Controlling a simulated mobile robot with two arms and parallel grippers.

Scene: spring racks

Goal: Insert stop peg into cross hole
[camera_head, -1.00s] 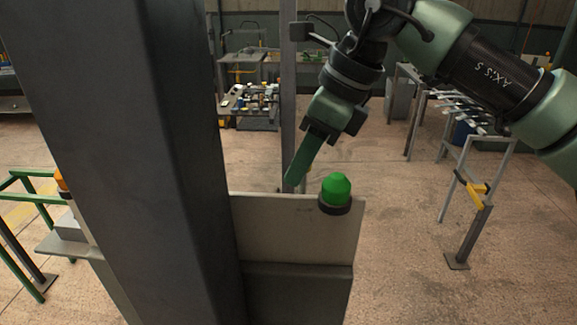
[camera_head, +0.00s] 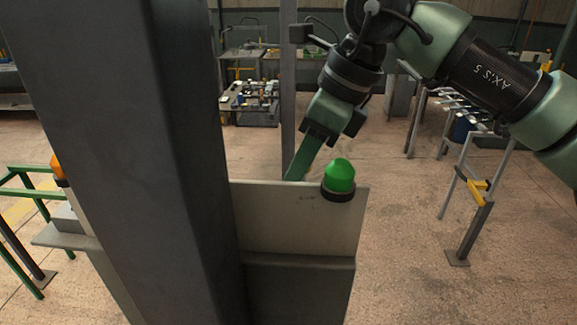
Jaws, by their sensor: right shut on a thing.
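My right arm comes in from the upper right. My right gripper (camera_head: 297,172) points down and to the left, with its long green fingers at the top edge of the pale panel. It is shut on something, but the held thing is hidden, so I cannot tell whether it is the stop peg. Neither the stop peg nor the cross hole can be made out. My left gripper is not in view.
A pale panel (camera_head: 290,224) with a green beacon (camera_head: 339,177) stands close to the gripper. A dark column (camera_head: 125,150) blocks much of the left. Behind are a loaded bench (camera_head: 250,108) and a grey frame (camera_head: 470,205) with a yellow part.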

